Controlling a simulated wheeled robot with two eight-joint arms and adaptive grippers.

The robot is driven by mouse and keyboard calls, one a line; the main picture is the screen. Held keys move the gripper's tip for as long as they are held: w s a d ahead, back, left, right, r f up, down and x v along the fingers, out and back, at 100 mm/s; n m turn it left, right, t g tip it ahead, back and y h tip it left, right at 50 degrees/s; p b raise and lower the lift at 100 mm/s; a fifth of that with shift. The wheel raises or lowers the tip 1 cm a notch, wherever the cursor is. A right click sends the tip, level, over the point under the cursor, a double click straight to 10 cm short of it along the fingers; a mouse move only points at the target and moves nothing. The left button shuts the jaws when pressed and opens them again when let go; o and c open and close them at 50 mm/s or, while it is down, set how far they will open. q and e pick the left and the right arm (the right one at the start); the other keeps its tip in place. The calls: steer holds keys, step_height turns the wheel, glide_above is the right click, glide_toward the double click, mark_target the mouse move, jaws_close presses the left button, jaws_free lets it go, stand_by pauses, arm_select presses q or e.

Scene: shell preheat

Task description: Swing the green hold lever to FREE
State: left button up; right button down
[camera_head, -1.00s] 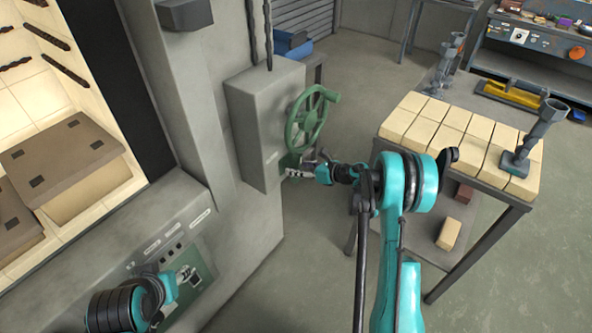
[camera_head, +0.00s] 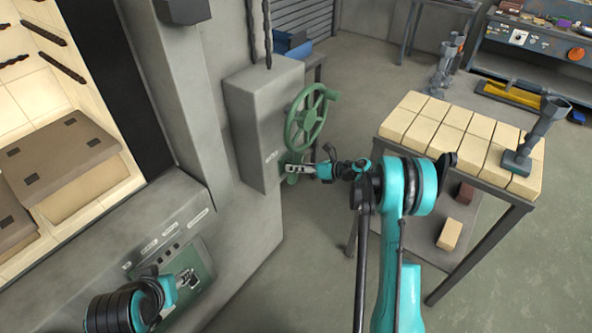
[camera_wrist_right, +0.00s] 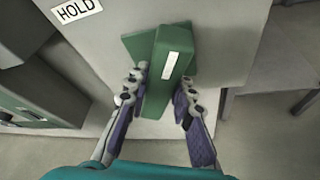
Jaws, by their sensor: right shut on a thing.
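The green hold lever (camera_wrist_right: 170,65) has a white strip on its face and sits on a green plate on the grey box. In the wrist view it stands between the fingers of my right gripper (camera_wrist_right: 160,88), which is shut on it. In the head view my right gripper (camera_head: 293,169) hides most of the lever; a green end (camera_head: 292,180) shows below. A "HOLD" label (camera_wrist_right: 76,10) is at the upper left in the wrist view. No FREE label is readable. My left gripper (camera_head: 188,279) is over the green control panel; its jaw state is unclear.
A green handwheel (camera_head: 306,118) sits just above the lever on the grey box (camera_head: 250,110). A table with pale bricks (camera_head: 440,125) stands to the right, a grey funnel-like tool on it. The open furnace chamber (camera_head: 40,95) is at left. Floor between box and table is clear.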

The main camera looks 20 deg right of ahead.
steer(key=shift+m, duration=0.3)
steer(key=c, duration=1.3)
jaws_free()
steer(key=v, duration=1.2)
steer(key=shift+d+f, duration=0.1)
